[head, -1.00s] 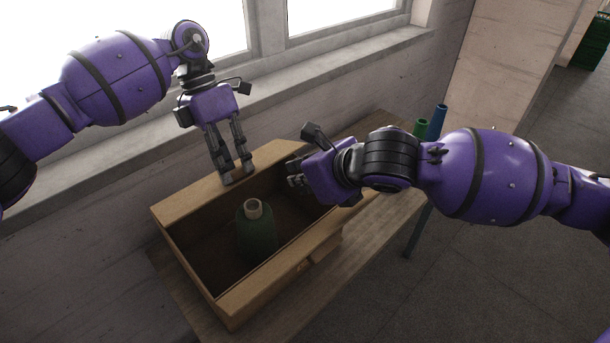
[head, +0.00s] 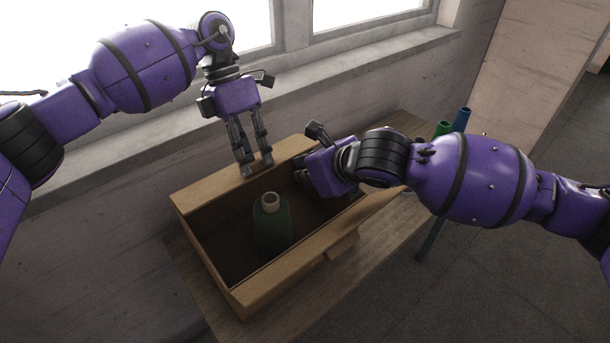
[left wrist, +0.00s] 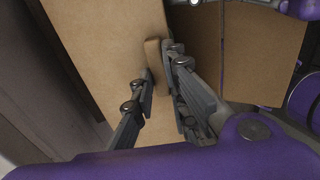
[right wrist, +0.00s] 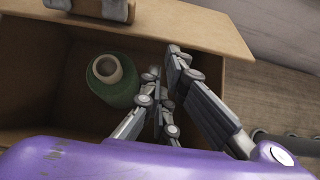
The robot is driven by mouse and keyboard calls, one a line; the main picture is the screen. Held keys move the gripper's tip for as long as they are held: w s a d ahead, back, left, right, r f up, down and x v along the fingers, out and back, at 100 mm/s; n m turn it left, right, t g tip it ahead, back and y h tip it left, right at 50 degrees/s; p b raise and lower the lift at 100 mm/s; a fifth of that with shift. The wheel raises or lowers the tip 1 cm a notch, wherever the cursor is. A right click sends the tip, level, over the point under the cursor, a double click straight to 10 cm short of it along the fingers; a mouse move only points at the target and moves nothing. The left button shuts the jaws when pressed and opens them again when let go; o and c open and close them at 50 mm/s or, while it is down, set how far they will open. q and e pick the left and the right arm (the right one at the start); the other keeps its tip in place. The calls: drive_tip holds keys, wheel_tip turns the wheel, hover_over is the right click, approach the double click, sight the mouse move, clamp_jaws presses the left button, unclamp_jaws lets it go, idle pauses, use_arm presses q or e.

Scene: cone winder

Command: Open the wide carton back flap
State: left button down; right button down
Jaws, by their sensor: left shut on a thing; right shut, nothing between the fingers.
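The wide carton (head: 240,307) stands on a wooden table with its top open. Its back flap (head: 205,193) is the tan strip on the window side; in the left wrist view the flap (left wrist: 95,30) bears a small tab (left wrist: 152,48). My left gripper (head: 255,169) comes down from above onto this flap and is shut on the tab. My right gripper (head: 301,172) is at the right end of the carton, partly hidden behind its own wrist. In the right wrist view it (right wrist: 163,65) is shut and empty, above the carton's inside.
A green yarn cone (head: 271,228) stands inside the carton; its top (right wrist: 108,72) shows in the right wrist view. A green tube (head: 443,129) and a blue tube (head: 461,120) stand beyond. The window wall is close behind.

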use_arm(q)
drive_tip(key=shift+s+f, duration=0.1)
drive_tip(key=shift+f, duration=0.15)
use_arm(e)
drive_tip(key=shift+w+a+r, duration=0.2)
drive_tip(key=shift+w+r, duration=0.05)
drive_tip(key=shift+r, duration=0.45)
use_arm(q)
drive_tip(key=c, duration=1.7)
unclamp_jaws()
